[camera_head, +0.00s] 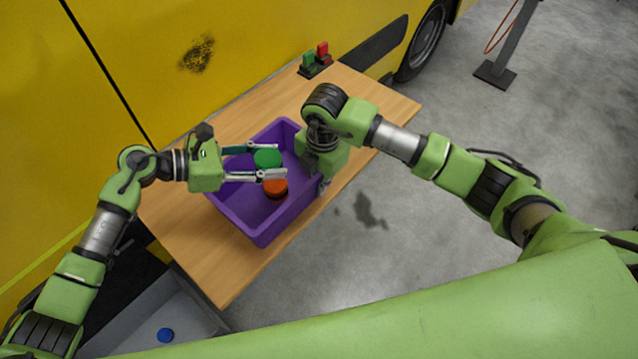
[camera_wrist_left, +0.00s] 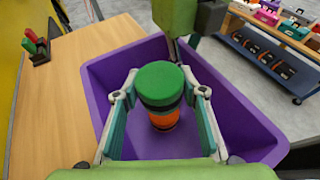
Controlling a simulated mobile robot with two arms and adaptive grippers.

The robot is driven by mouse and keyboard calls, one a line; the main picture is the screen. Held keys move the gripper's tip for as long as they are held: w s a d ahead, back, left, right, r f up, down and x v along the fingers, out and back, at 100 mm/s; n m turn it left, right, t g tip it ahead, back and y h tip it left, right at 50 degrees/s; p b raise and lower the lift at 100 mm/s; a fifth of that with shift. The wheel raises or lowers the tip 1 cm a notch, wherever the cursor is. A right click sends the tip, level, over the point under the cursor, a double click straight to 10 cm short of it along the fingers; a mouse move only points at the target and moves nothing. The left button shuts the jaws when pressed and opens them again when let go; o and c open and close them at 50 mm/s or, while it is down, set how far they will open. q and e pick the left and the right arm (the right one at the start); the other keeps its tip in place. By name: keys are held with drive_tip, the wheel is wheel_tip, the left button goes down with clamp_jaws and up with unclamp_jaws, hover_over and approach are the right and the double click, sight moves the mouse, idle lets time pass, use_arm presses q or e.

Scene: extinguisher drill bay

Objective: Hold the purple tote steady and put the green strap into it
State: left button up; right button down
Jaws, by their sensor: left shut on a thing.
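The purple tote (camera_head: 262,226) stands on the wooden table; it fills much of the left wrist view (camera_wrist_left: 245,125). My left gripper (camera_head: 279,161) is shut on the green strap (camera_head: 267,157), a round green roll, and holds it over the inside of the tote. The roll also shows between the fingers in the left wrist view (camera_wrist_left: 160,82). My right gripper (camera_head: 322,182) points down at the tote's right wall, at the rim. Its fingers are partly hidden, so their grip on the wall is unclear.
An orange roll (camera_head: 274,189) lies in the tote below the strap. A stand with a green and a red piece (camera_head: 316,66) is at the table's far end. A blue roll (camera_head: 165,335) lies in a grey bin below. A yellow vehicle (camera_head: 130,60) borders the table.

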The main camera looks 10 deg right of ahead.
use_arm(q)
drive_tip(key=shift+f, duration=1.45)
drive_tip(key=shift+s+f, duration=0.35)
drive_tip(key=shift+f, duration=0.4)
use_arm(e)
drive_tip(key=shift+s+r, duration=0.15)
use_arm(q)
drive_tip(key=o, duration=1.4)
drive_tip(key=shift+c, duration=0.2)
drive_tip(key=shift+a, duration=0.4)
use_arm(e)
drive_tip(key=shift+d, duration=0.15)
use_arm(q)
drive_tip(key=r+v, duration=0.1)
drive_tip(key=v, duration=1)
drive_tip(key=shift+w+r, duration=0.35)
drive_tip(key=shift+r, duration=0.2)
use_arm(e)
drive_tip(key=shift+a, duration=0.2)
drive_tip(key=c, duration=2.2)
unclamp_jaws()
